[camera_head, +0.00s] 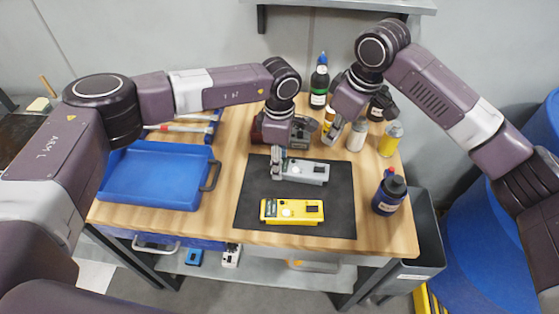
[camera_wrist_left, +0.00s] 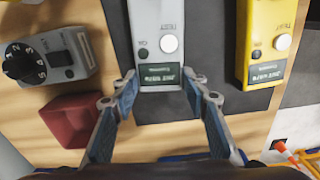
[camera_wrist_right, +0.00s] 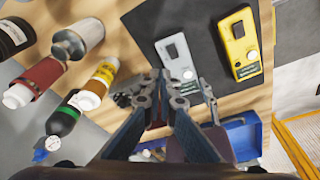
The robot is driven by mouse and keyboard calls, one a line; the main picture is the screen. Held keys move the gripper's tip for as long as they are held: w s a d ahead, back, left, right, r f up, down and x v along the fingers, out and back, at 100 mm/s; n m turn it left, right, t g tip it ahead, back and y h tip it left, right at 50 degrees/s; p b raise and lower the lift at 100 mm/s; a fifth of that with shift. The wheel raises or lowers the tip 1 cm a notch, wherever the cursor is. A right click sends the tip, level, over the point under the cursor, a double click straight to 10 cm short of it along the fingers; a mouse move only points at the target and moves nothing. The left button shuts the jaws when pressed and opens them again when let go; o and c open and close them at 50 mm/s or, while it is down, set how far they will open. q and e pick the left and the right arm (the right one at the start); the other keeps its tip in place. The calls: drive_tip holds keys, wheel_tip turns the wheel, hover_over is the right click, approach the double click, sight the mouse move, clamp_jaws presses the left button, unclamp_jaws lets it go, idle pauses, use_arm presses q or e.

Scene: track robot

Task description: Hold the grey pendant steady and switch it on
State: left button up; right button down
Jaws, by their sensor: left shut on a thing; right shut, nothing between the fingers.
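The grey pendant (camera_head: 303,171) lies on the dark mat (camera_head: 343,225). In the left wrist view, the pendant (camera_wrist_left: 158,20) shows a round white button and a small dark screen at its near end. My left gripper (camera_wrist_left: 160,82) is shut on that end, one finger on each side. In the head view my left gripper (camera_head: 277,160) is at the pendant's left end. My right gripper (camera_head: 331,134) is shut and empty, above and behind the pendant. In the right wrist view its fingertips (camera_wrist_right: 163,82) are together, apart from the pendant (camera_wrist_right: 178,60), whose black switch shows.
A yellow pendant (camera_head: 292,211) lies in front of the grey one. A grey box with a numbered dial (camera_wrist_left: 50,60) and a red block (camera_wrist_left: 78,115) are beside my left gripper. Several bottles stand at the back right; a dark blue bottle (camera_head: 389,194) stands right. A blue tray (camera_head: 150,178) is left.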

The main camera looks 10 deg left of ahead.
drive_tip(key=s, duration=0.2)
hover_over(326, 172)
drive_tip(key=shift+g, duration=0.3)
drive_tip(key=shift+s+d+x, duration=0.1)
drive_tip(key=shift+x, duration=1)
drive_tip(key=shift+s+d+x, duration=0.1)
drive_tip(key=shift+x, duration=1)
drive_tip(key=shift+s+d+x, duration=0.1)
drive_tip(key=shift+d+x, duration=0.05)
drive_tip(key=shift+x, duration=1)
drive_tip(key=shift+f, duration=0.25)
drive_tip(key=shift+x, duration=0.75)
